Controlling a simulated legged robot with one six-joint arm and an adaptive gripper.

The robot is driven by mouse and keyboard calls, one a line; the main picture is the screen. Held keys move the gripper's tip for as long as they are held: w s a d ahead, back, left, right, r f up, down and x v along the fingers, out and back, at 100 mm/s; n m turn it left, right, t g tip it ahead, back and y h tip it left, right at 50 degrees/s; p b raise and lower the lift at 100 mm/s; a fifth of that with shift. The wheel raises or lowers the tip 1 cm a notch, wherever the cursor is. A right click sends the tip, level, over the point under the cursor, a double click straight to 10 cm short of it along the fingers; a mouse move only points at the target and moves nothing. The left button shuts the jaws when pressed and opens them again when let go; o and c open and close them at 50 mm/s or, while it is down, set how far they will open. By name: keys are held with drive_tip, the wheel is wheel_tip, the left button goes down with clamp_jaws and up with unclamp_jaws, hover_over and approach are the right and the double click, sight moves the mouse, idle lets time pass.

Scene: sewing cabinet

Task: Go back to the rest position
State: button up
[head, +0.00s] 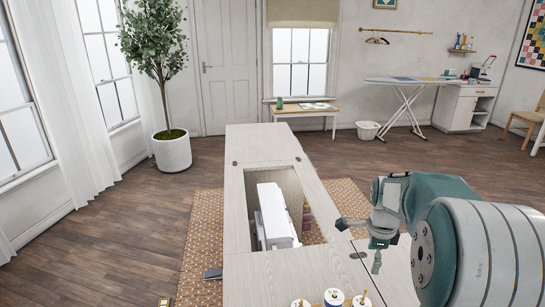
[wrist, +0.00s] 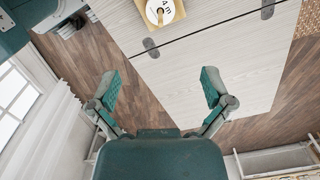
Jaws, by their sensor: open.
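My gripper (head: 359,244) is above the right part of the sewing cabinet (head: 255,140) in the head view. In the wrist view my gripper (wrist: 160,86) has its two green fingers wide apart, with nothing between them. The pale cabinet top (wrist: 215,70) lies below and beyond the fingers. A white sewing machine (head: 275,215) sits down in the cabinet's opening. My arm covers part of the cabinet's right side in the head view.
White-topped spools (head: 333,297) stand at the cabinet's near edge; a labelled white disc on a wooden piece (wrist: 160,11) shows in the wrist view. A patterned rug (head: 205,225) lies under the cabinet. A potted tree (head: 172,153) and ironing board (head: 410,81) stand farther back. Open floor lies left.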

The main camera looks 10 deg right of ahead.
drive_tip(key=s+a+r+n+t, duration=0.2)
drive_tip(key=s+a+r+n, duration=0.3)
drive_tip(key=s+a+n, duration=0.3)
drive_tip(key=s+a+r+n+t, duration=0.3)
drive_tip(key=s+a+r+n, duration=0.2)
drive_tip(key=s+a+n, duration=0.4)
drive_tip(key=s+n, duration=0.4)
drive_tip(key=n, duration=0.1)
drive_tip(key=shift+a+t, duration=0.3)
